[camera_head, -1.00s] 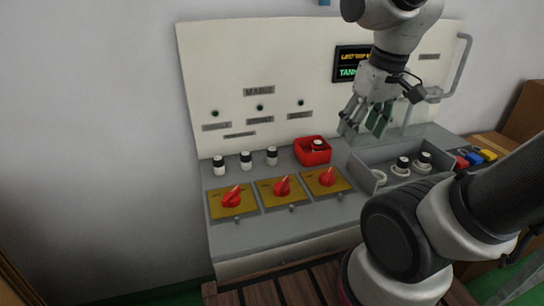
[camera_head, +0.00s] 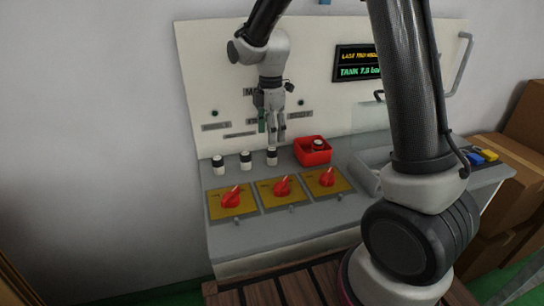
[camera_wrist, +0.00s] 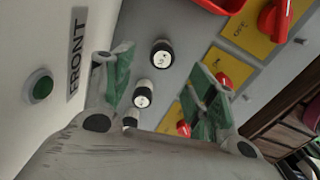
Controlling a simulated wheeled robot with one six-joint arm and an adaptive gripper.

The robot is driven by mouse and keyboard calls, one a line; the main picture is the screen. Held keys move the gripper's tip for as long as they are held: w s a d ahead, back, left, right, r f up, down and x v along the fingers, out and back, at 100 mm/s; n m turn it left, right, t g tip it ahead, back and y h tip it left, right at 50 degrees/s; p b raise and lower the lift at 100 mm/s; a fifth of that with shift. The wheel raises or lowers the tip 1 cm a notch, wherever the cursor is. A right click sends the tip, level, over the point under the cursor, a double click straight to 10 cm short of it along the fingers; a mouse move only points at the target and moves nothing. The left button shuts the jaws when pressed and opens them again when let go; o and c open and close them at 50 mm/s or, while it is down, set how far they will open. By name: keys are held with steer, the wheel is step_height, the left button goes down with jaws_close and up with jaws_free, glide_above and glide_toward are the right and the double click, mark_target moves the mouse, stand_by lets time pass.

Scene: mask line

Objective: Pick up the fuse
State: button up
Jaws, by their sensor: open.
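Three small black-and-white cylinders that look like fuses stand upright in a row on the grey console; in the head view they are the left one (camera_head: 218,166), the middle one (camera_head: 246,161) and the right one (camera_head: 272,156). My gripper (camera_head: 272,138) is open and empty, just above and behind the right fuse. In the wrist view my gripper (camera_wrist: 163,82) has its green-padded fingers spread. The right fuse (camera_wrist: 162,55) shows between and beyond the fingertips, apart from them. The other two are lower in that view, the last partly hidden by my gripper.
A red bin (camera_head: 310,155) right of the row holds another black-and-white piece. Yellow plates with red knobs (camera_head: 231,199) lie in front. The white upright panel (camera_head: 215,80) stands close behind my gripper. My arm hides much of the grey tray (camera_head: 362,172) at right.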

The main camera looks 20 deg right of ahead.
mark_target(272, 149)
steer(key=shift+f+n, duration=0.1)
steer(key=shift+n, duration=0.2)
steer(key=shift+f, duration=0.3)
step_height(272, 149, down, 7)
steer(key=shift+s+d, duration=0.1)
steer(key=c, duration=1.1)
